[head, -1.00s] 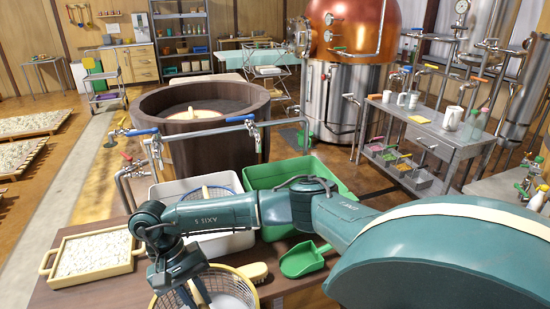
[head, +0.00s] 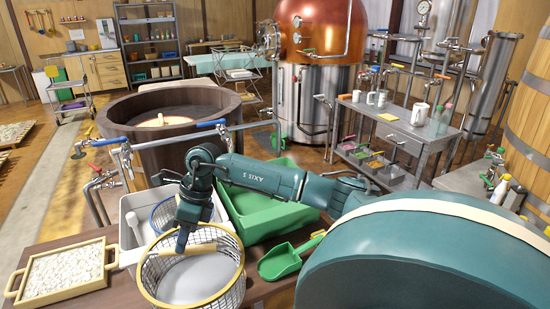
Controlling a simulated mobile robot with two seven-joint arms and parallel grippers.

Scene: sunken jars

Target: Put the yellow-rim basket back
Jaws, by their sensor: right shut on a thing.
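The yellow-rim basket (head: 236,280) is a round wire-mesh basket at the front of the brown table in the head view. A pale round area shows inside it, and a light yellow grip bar (head: 200,247) crosses its upper part. My right gripper (head: 183,246) reaches down over the basket and is shut on it at the grip bar. The fingertips are partly hidden. I cannot tell whether the basket's bottom touches the table. My left gripper is not in view.
Behind the basket stand a white tub (head: 128,257) holding a blue-rim basket (head: 160,217) and a green tub (head: 285,222). A green scoop (head: 280,262) lies to the right. A framed tray (head: 62,271) of pale grains is at left. Pipes and taps (head: 95,175) stand behind.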

